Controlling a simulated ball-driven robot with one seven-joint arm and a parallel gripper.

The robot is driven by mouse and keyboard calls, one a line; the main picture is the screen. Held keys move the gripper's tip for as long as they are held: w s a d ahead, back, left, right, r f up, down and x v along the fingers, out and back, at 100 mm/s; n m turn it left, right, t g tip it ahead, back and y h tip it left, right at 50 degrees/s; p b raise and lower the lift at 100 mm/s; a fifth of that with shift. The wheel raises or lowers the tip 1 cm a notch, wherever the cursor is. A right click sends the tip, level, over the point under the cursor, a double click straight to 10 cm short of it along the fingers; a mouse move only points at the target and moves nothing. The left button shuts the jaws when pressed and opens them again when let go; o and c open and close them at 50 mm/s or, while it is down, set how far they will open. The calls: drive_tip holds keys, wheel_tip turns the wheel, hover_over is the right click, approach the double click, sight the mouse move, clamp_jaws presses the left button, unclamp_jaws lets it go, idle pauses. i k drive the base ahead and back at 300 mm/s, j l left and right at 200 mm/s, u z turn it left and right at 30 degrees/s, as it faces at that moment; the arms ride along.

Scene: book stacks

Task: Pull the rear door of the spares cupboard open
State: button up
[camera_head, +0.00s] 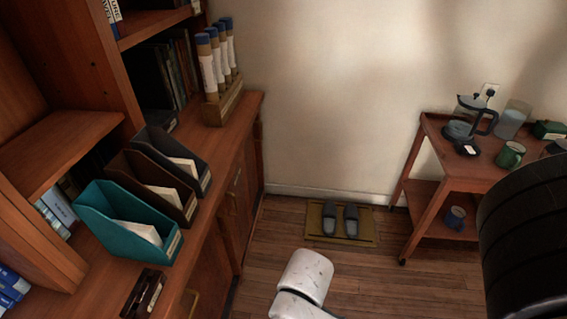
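The wooden cupboard runs along the left side under the shelves, with its doors facing right. Its rear door (238,198) is at the far end, near the back wall, seen at a steep angle. It looks closed, and a small handle seems to show on it. A nearer door (207,275) has a brass-coloured handle (190,303) at the bottom edge. A white link of my arm (305,275) rises at the bottom middle, to the right of the cupboard and apart from the rear door. My gripper is not in view.
File holders in teal (125,222), brown and black stand on the cupboard top, with a rack of tubes (222,100) behind. Slippers lie on a mat (313,235) by the wall. A wooden trolley (432,205) stands right. Wooden floor between is clear.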

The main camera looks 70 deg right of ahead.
sight(249, 149)
drive_tip(key=z, duration=1.25)
drive_tip(key=i+l, duration=0.15)
drive_tip(key=i, duration=0.45)
drive_tip(key=i+l, duration=0.15)
drive_tip(key=i, duration=0.5)
drive_tip(key=k+z, duration=0.05)
